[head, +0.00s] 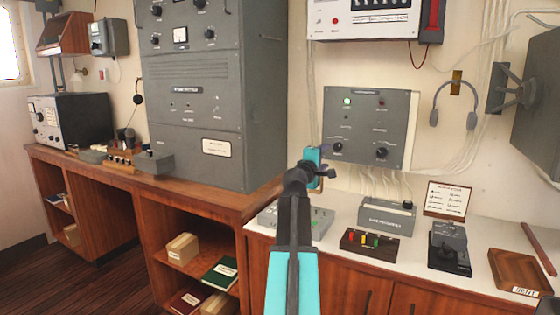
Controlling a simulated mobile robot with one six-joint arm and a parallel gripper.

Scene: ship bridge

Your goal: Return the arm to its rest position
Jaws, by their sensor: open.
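My arm rises from the bottom centre of the head view, with a teal and black link. My gripper (328,173) is small in the picture, at the far end of the arm. It is open, and I see nothing held in it. It appears in front of the lower left edge of the grey wall panel (366,125), above the white counter (340,237). The arm hides part of a grey box with small controls (318,222) on the counter. I cannot tell the gap between the gripper and the panel.
A tall grey cabinet (215,90) stands left on the wooden desk. A headset (455,100) hangs right.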

